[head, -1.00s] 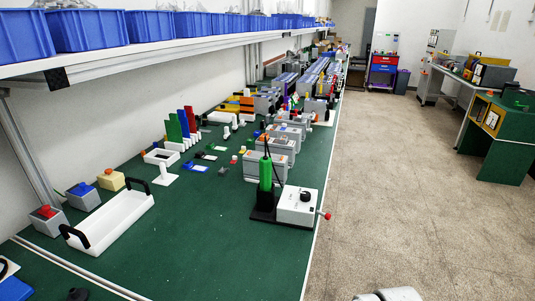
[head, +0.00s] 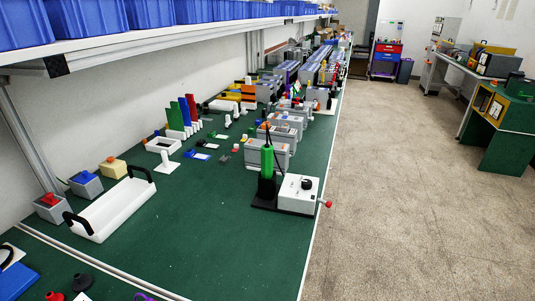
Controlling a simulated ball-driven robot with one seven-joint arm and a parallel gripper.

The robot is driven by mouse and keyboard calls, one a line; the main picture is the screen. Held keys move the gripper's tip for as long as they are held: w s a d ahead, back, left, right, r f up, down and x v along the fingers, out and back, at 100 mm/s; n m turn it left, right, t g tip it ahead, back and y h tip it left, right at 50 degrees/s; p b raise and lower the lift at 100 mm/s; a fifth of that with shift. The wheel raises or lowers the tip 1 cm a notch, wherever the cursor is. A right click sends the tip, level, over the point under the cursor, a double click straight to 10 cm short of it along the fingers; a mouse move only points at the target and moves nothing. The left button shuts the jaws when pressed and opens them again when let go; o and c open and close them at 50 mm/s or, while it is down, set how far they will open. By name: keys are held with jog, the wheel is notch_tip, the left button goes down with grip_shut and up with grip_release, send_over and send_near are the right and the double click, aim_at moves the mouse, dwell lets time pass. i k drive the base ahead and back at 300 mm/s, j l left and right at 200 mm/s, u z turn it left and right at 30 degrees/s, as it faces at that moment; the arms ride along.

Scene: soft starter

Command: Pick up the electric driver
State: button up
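The electric driver (head: 267,163) has a bright green body and stands upright in a black holder (head: 266,189) on a dark base, near the right edge of the green bench. A dark cord hangs beside it. A white control box (head: 298,194) with a black knob and a red-tipped lever stands just right of it on the same base. My gripper is not in the head view.
A white tray with black handles (head: 112,208) lies at the left of the bench (head: 205,240). Grey boxes with coloured buttons (head: 86,184) stand beside it. Grey units (head: 266,155) line the bench behind the driver. A shelf with blue bins (head: 90,20) overhangs the left. The floor (head: 410,190) at right is clear.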

aim_at(266, 150)
jog(key=u, duration=0.4)
jog(key=i+l+u, duration=0.45)
jog(key=l, duration=0.2)
jog(key=i+l+u, duration=0.2)
jog(key=l, duration=0.15)
jog(key=i+l, duration=0.15)
jog(key=l, duration=0.3)
jog(key=i+l, duration=0.1)
jog(key=l, duration=0.3)
jog(key=i+l+u, duration=0.1)
jog(key=l, duration=0.35)
jog(key=i+l, duration=0.15)
jog(key=l, duration=0.3)
jog(key=i+l+u, duration=0.1)
jog(key=l, duration=0.3)
jog(key=i+l, duration=0.15)
jog(key=l, duration=0.3)
